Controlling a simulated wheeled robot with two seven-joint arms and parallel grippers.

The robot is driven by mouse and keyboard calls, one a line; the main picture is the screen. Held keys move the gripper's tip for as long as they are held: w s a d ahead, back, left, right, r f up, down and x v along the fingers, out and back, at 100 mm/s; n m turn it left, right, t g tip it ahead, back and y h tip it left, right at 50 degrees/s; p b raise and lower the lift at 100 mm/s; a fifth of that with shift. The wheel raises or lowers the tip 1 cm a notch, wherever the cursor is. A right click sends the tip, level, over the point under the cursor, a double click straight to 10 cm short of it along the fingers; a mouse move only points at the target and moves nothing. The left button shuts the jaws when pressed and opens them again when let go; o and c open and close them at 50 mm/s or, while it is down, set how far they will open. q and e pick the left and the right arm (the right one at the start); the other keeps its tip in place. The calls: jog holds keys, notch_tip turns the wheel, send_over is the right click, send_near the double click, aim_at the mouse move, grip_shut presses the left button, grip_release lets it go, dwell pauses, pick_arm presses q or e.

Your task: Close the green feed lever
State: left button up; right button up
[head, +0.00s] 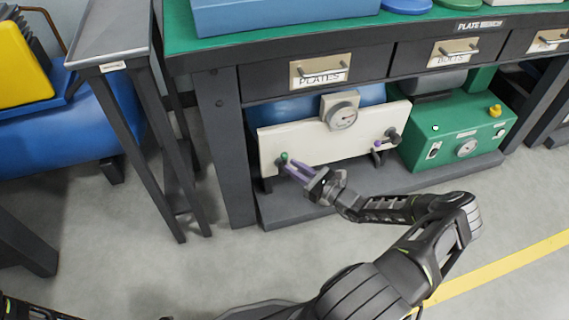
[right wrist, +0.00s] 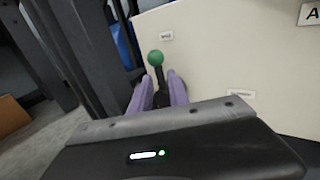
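The green feed lever (head: 284,157) is on the left end of a cream panel (head: 330,146) under the workbench. In the right wrist view its green ball knob (right wrist: 155,58) stands on a dark stem. My right gripper (head: 290,164) reaches the lever from the lower right. In the right wrist view its two purple fingers (right wrist: 160,92) stand on either side of the stem, with the knob beyond their tips. A gap shows between the fingers; whether they touch the stem is unclear. My left gripper is not in view.
A pressure gauge (head: 341,115) sits on the panel's top edge. A purple-knobbed lever (head: 377,146) is at the panel's right end, and a green machine (head: 458,130) stands beside it. A table leg (head: 222,145) rises close left of the lever. The floor in front is clear.

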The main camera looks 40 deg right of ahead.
aim_at(285, 162)
jog(key=b+x, duration=0.1)
jog(key=x, duration=0.3)
jog(key=shift+w, duration=0.1)
jog(key=shift+c, duration=0.4)
grip_shut()
dwell(0.9)
